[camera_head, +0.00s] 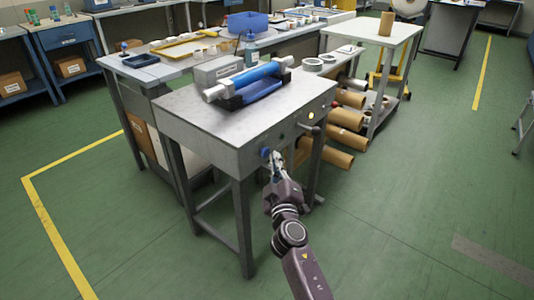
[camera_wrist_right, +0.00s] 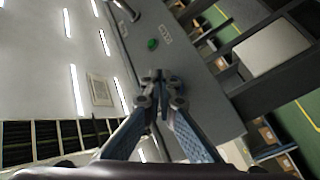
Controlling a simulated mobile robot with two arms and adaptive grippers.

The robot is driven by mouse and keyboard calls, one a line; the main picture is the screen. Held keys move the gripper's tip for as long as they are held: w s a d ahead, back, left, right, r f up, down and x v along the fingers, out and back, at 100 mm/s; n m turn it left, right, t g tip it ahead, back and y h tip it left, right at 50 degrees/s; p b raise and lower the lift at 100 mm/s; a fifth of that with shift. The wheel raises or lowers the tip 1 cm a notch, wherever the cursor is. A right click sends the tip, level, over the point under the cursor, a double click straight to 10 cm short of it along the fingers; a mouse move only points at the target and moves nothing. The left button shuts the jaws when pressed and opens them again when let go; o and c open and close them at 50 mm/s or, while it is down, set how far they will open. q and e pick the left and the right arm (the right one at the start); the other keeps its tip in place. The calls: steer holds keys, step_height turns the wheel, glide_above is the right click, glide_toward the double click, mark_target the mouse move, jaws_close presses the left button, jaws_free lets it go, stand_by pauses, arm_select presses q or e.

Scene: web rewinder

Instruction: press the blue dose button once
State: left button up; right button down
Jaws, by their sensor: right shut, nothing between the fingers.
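The blue dose button (camera_head: 265,152) is on the front panel of the grey rewinder bench (camera_head: 195,128), near its lower left part in the head view. My right gripper (camera_head: 276,157) is just in front of the panel, with its fingertips close beside the button. I cannot tell whether they touch it. In the right wrist view the gripper (camera_wrist_right: 160,78) is shut and empty, its fingertips pointing at the grey panel (camera_wrist_right: 190,75). My left gripper is not in view.
A green button (camera_wrist_right: 152,44) sits on the panel beyond the fingertips. A lever (camera_head: 308,128) and a lit lamp (camera_head: 311,115) are further right on the panel. A blue roll (camera_head: 258,75) lies on the bench top. Cardboard tubes (camera_head: 345,138) lie beside the bench.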

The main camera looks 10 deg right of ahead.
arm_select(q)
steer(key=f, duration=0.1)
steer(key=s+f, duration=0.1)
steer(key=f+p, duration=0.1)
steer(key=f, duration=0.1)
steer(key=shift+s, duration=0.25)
arm_select(e)
steer(key=s+d, duration=0.1)
steer(key=s, duration=0.1)
steer(key=s+d, duration=0.2)
